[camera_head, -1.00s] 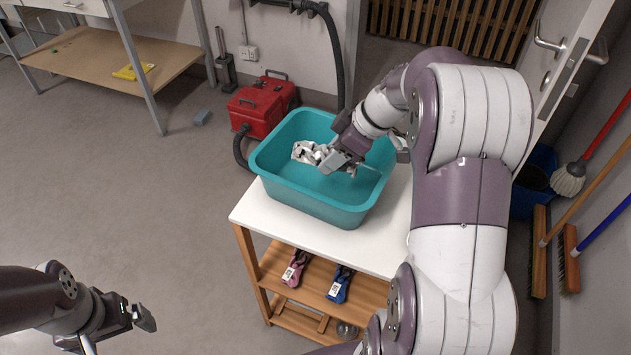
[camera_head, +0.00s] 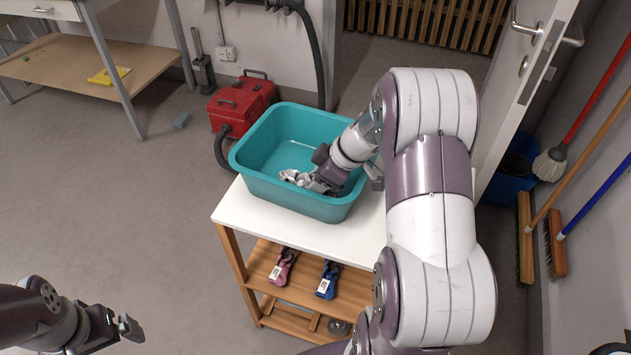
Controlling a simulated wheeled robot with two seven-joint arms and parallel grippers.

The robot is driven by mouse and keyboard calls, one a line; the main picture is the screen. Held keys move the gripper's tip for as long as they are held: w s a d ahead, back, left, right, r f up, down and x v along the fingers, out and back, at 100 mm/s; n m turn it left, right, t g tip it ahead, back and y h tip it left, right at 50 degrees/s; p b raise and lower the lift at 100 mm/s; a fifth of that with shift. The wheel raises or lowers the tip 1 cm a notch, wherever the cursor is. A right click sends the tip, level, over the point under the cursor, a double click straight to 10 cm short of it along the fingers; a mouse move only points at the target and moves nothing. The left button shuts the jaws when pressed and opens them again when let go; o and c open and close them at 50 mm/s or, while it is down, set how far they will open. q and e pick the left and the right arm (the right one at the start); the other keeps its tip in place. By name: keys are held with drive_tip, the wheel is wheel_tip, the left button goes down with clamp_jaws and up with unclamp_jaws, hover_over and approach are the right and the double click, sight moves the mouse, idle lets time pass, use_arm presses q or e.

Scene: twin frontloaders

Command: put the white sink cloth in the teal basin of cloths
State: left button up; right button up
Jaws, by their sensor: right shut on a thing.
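The teal basin (camera_head: 287,196) stands on the white top of a small wooden-legged table. My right gripper (camera_head: 312,184) is down inside the basin, shut on a white cloth (camera_head: 294,177). The cloth is crumpled and lies low in the basin near its front wall; whether it touches the floor of the basin I cannot tell. The gripper and the front wall hide part of it. Another pale patch (camera_head: 297,149) shows on the basin's floor behind. My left gripper (camera_head: 128,333) is at the lower left, over the floor, away from the table; its jaw gap is not clear.
The white tabletop (camera_head: 240,212) has a narrow free strip in front of the basin. Pink (camera_head: 283,266) and blue (camera_head: 328,280) bundles lie on the shelf below. A red box (camera_head: 241,104) with a hose stands behind left. Brooms (camera_head: 556,243) lean at the right.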

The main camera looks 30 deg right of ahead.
drive_tip(key=shift+f+b, duration=0.45)
drive_tip(key=shift+b, duration=0.15)
drive_tip(key=o, duration=0.7)
drive_tip(key=shift+o, duration=0.2)
wheel_tip(320, 180, up, 2)
drive_tip(key=p, duration=0.2)
drive_tip(key=shift+s+d+r+p, duration=0.1)
drive_tip(key=shift+d+r+p, duration=0.05)
drive_tip(key=shift+r+p, duration=0.15)
drive_tip(key=v, duration=0.7)
drive_tip(key=shift+s, duration=0.1)
drive_tip(key=p+v, duration=0.2)
drive_tip(key=v, duration=0.1)
drive_tip(key=shift+r+p, duration=0.15)
drive_tip(key=shift+p, duration=0.2)
drive_tip(key=shift+s+d+r, duration=0.1)
drive_tip(key=shift+s+d, duration=0.15)
